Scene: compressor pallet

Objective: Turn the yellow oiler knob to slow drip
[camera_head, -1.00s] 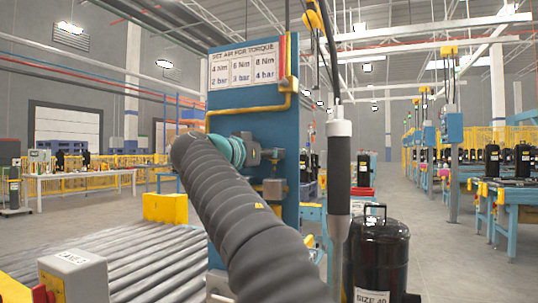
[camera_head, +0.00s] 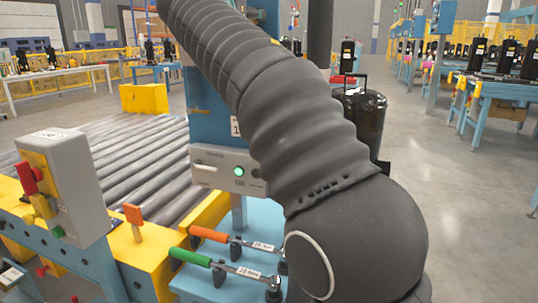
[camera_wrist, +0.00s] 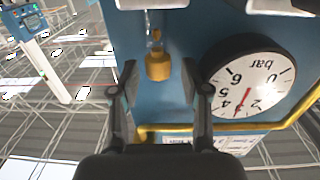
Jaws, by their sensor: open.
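The yellow oiler knob (camera_wrist: 158,66) shows in the wrist view, below a small clear glass part (camera_wrist: 154,35) on the blue panel (camera_wrist: 183,25). My gripper (camera_wrist: 160,82) is open, with one finger at each side of the knob in the picture. A gap shows between each finger and the knob; I cannot tell the depth between them. Nothing is held. In the head view my arm covers much of the panel, and neither the knob nor my gripper shows.
A round bar gauge (camera_wrist: 253,88), upside down in the wrist view, sits right of the fingers. A yellow pipe (camera_wrist: 255,130) runs beneath it. In the head view, wrenches with green (camera_head: 190,257) and orange (camera_head: 208,233) handles lie on a blue bench, beside a grey switch box (camera_head: 70,185).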

